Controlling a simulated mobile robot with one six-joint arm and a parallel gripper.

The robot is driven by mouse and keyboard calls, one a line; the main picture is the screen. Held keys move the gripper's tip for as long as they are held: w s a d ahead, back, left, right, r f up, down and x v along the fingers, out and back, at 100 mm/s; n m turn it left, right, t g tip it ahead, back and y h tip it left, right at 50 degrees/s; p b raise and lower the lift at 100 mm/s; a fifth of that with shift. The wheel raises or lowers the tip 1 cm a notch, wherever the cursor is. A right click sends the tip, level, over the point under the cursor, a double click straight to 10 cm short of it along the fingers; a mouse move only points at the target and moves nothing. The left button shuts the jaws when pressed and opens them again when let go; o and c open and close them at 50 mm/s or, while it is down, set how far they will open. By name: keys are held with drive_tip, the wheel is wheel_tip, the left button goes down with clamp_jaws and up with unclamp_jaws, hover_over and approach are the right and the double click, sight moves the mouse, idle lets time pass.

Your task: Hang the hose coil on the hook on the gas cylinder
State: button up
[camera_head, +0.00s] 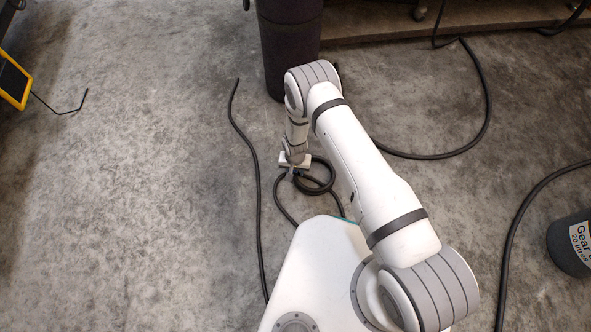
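The black hose coil (331,180) is on or just above the concrete floor in front of my base, and a length of hose trails from it down and left. My gripper (293,169) is at the coil's upper left edge, pointing down. The fingers are small and partly hidden, so I cannot tell whether they are shut on the hose. A dark cylinder (290,45), likely the gas cylinder, stands upright behind my arm at the top. Its upper part is out of frame. I see no hook.
A long black hose (257,170) runs along the floor left of the coil. Another hose (486,100) loops at the right. A dark gear oil drum (568,250) stands at the right edge. A yellow-framed device (14,80) is at the far left. The left floor is mostly clear.

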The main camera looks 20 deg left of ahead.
drive_tip(key=r+p, duration=0.1)
drive_tip(key=r, duration=0.1)
drive_tip(key=r+p, duration=0.1)
drive_tip(key=r, duration=0.2)
drive_tip(key=r+p, duration=0.2)
drive_tip(key=shift+w+d+r, duration=0.2)
drive_tip(key=shift+w+r, duration=0.1)
drive_tip(key=shift+r, duration=0.1)
